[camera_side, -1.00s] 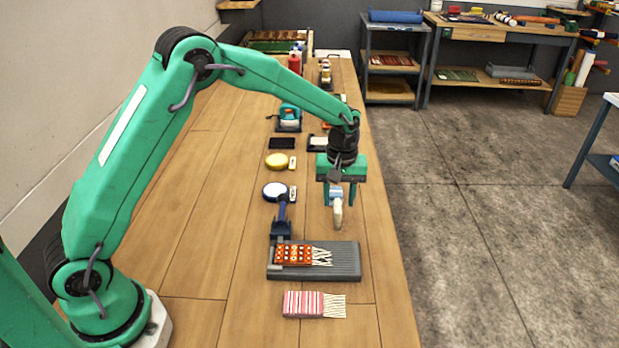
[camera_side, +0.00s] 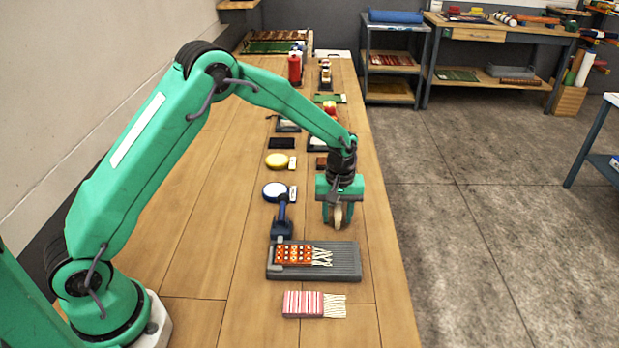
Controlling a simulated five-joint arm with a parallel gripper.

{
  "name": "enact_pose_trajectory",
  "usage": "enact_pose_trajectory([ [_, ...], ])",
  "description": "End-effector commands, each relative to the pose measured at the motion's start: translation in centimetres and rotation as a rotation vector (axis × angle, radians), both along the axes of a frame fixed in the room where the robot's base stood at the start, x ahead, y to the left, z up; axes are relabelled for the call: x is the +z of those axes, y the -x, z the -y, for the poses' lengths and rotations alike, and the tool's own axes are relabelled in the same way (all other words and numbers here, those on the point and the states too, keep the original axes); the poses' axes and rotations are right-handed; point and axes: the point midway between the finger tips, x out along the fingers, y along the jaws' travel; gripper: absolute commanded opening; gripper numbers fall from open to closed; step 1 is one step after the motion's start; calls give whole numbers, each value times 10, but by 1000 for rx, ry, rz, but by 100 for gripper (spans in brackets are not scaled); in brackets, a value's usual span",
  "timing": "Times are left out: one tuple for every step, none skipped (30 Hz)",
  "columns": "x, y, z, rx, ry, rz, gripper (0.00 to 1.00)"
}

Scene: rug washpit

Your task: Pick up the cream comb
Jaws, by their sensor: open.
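My gripper (camera_side: 338,221) points straight down over the right side of the wooden bench, just behind the grey board. Its jaws are open. A small cream piece (camera_side: 338,212), which looks like the cream comb, shows between the fingers, low near the bench top. The gripper hides much of it, so I cannot tell whether the fingers touch it.
The grey ribbed board (camera_side: 345,262) in front bears a small patterned rug (camera_side: 293,255). A red-striped fringed rug (camera_side: 303,304) lies nearer. A white-topped round pot (camera_side: 275,191) and a yellow round pad (camera_side: 277,160) stand to the left. The bench's right edge is close.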

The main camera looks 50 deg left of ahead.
Motion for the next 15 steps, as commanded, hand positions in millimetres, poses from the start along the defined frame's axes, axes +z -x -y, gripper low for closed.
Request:
enact_pose_trajectory([
  [0,0,0,0,0,0,42],
  [0,0,0,0,0,0,42],
  [0,0,0,0,0,0,42],
  [0,0,0,0,0,0,42],
  [0,0,0,0,0,0,42],
  [0,0,0,0,0,0,42],
  [0,0,0,0,0,0,42],
  [0,0,0,0,0,0,42],
  [0,0,0,0,0,0,42],
  [0,0,0,0,0,0,42],
  [0,0,0,0,0,0,40],
  [0,0,0,0,0,0,32],
  [0,0,0,0,0,0,26],
  [0,0,0,0,0,0,20],
  [0,0,0,0,0,0,12],
])
